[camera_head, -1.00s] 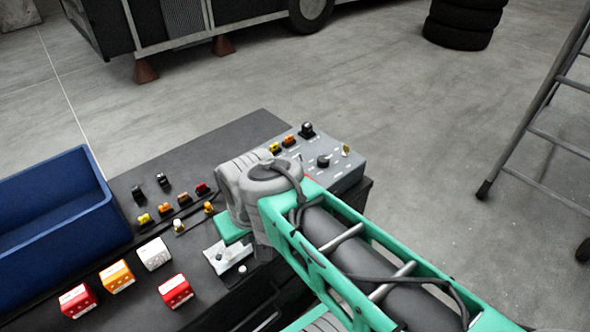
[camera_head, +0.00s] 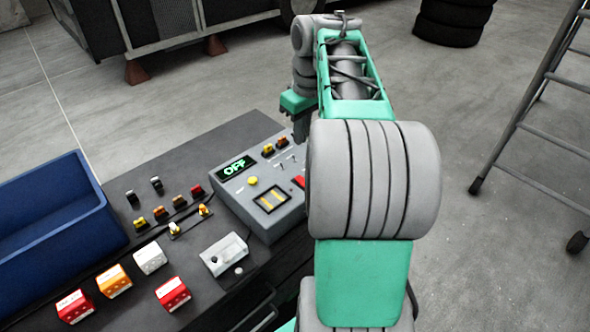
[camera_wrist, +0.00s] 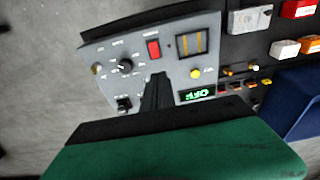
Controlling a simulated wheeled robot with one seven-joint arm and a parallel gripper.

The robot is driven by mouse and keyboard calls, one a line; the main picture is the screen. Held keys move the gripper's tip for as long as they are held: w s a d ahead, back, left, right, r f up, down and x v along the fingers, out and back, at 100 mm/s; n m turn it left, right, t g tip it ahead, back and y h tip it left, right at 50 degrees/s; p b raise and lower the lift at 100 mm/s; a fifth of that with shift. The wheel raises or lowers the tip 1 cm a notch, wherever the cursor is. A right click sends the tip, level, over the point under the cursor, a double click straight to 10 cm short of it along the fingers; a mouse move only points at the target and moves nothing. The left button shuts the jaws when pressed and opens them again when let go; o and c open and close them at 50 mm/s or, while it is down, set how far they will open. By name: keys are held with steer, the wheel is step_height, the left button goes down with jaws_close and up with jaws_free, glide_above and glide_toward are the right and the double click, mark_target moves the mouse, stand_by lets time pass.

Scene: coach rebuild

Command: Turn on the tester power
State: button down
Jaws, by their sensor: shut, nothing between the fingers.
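The tester (camera_head: 268,222) is a grey box on the black bench top, and its display (camera_head: 235,167) reads OFF in green. A red switch (camera_head: 299,181) shows at its right side, partly behind my arm. In the wrist view the tester's panel (camera_wrist: 110,48) shows the red switch (camera_wrist: 153,49), a black knob (camera_wrist: 125,65), a yellow button (camera_wrist: 195,73) and the display (camera_wrist: 197,95). My gripper (camera_wrist: 157,76) is shut and empty, its fingers over the panel just below the red switch in that view. It also shows in the head view (camera_head: 299,138). I cannot tell whether it touches the panel.
A blue bin (camera_head: 60,215) stands at the left of the bench. Red, orange and white boxes (camera_head: 115,281), a small white device (camera_head: 225,255) and several small connectors (camera_head: 160,213) lie left of the tester. A ladder (camera_head: 530,100) stands on the floor at right.

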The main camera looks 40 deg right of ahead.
mark_target(294, 178)
steer(key=f, duration=0.4)
steer(key=w+f, duration=0.1)
steer(key=f, duration=0.4)
steer(key=w+f, duration=0.1)
steer(key=f, duration=0.3)
steer(key=shift+a+f+p, duration=0.15)
steer(key=shift+f+p, duration=0.2)
steer(key=shift+f, duration=0.05)
